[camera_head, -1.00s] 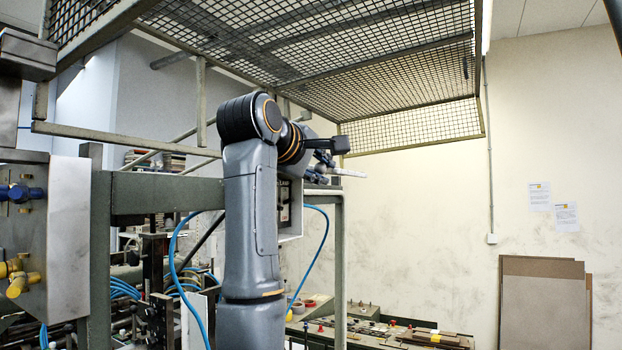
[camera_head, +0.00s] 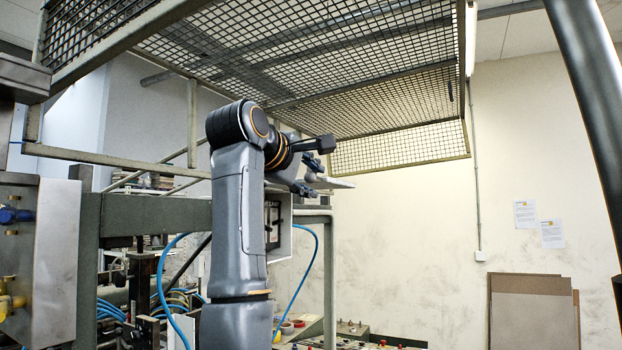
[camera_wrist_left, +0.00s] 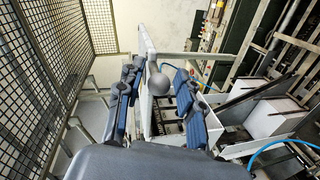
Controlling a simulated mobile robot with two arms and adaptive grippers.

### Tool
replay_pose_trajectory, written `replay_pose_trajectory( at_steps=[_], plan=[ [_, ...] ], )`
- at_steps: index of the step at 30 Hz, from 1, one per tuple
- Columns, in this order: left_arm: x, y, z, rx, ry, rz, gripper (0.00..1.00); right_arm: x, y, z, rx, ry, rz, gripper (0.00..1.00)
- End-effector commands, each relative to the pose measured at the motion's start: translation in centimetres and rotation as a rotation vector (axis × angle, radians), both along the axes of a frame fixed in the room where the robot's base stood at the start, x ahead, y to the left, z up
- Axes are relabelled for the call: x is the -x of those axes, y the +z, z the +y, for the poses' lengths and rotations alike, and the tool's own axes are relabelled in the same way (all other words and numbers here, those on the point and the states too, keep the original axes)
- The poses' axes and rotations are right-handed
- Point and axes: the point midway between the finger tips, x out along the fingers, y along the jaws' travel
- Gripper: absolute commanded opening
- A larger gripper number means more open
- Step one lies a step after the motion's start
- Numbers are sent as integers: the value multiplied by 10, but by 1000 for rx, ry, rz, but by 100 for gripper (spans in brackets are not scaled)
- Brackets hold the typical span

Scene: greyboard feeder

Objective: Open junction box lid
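The junction box (camera_head: 284,236) is a pale box with a dark-framed interior, beyond my left arm. Its light lid (camera_head: 333,183) sticks out to the right, seen nearly edge-on. In the left wrist view the lid (camera_wrist_left: 145,58) is a narrow pale panel standing out from the white box (camera_wrist_left: 146,112), whose inside partly shows. Contact cannot be told. My right gripper is out of view.
A mesh guard (camera_head: 310,75) hangs above my left arm. A green-grey frame beam (camera_head: 150,214) runs behind it, with blue hoses (camera_head: 307,285) nearby. A metal cabinet (camera_head: 55,260) stands at left. Boards (camera_head: 532,310) lean on the right wall. My right arm (camera_head: 590,110) crosses the upper right.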

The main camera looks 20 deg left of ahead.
Motion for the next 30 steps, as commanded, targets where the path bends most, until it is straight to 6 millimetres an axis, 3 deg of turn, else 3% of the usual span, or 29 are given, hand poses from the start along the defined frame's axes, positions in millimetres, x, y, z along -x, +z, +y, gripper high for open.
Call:
replay_pose_trajectory(
  at_steps=[9, 13, 24, 30],
  plan=[
    [1, 1, 0, 0, -2, -3, 44, 0, 0, -4, 4, 1, 0, 48],
    [11, 4, 1, 0, -1, -5, 44, 0, 0, -3, 3, 1, 1, 48],
    [85, 19, 7, 0, -1, -6, 44, 1, 0, -1, 1, 0, 2, 48],
    [111, 23, 9, -1, -1, -3, 44, 1, 0, -1, 1, 0, 2, 48]
  ],
)
